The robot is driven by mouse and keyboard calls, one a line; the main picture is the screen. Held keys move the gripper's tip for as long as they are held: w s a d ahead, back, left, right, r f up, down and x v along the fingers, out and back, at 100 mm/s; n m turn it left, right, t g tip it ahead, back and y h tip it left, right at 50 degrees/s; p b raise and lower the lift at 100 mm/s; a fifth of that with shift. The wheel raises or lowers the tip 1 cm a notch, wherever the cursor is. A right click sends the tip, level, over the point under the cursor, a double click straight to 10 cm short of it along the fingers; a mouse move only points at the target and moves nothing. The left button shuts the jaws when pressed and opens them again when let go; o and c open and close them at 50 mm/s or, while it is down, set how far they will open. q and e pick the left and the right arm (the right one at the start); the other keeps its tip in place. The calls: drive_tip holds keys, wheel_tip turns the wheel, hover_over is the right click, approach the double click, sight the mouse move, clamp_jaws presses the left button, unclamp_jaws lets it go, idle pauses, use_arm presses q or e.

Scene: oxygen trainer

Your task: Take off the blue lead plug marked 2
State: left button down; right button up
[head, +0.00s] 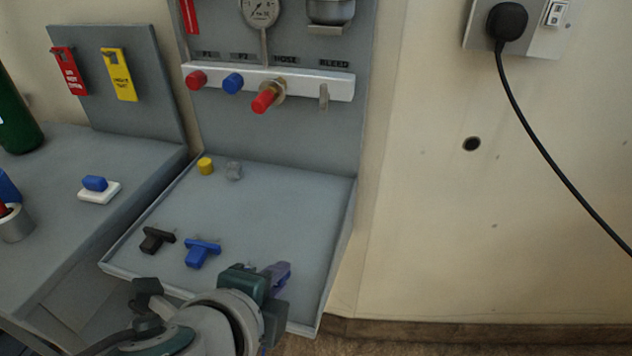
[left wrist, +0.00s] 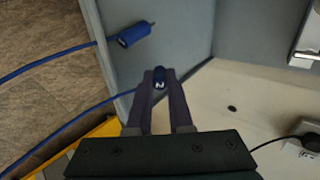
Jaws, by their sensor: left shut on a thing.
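My left gripper (head: 278,278) is over the front right part of the grey tray (head: 282,190) in the head view. In the left wrist view, its dark fingers (left wrist: 161,86) are shut on a blue plug with a white 2 on its end (left wrist: 160,77). A blue lead runs left from near this plug. Whether the plug sits in a socket cannot be seen. In the head view the plug is not clearly visible. A second blue plug (left wrist: 134,34) with its own lead lies near the top of the left wrist view. My right gripper is not in view.
On the tray are a black T-shaped piece (head: 156,240), a blue T-shaped piece (head: 202,252), a yellow cap (head: 205,166) and a grey cap (head: 233,170). A panel with knobs (head: 233,83) stands behind. A black power cable (head: 545,142) hangs at right.

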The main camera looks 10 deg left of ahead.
use_arm(q)
drive_tip(key=shift+f, duration=0.4)
idle(0.3)
drive_tip(key=c, duration=0.9)
unclamp_jaws()
drive_tip(key=shift+o, duration=0.8)
drive_tip(key=shift+s+a+f, duration=0.1)
drive_tip(key=shift+f, duration=0.05)
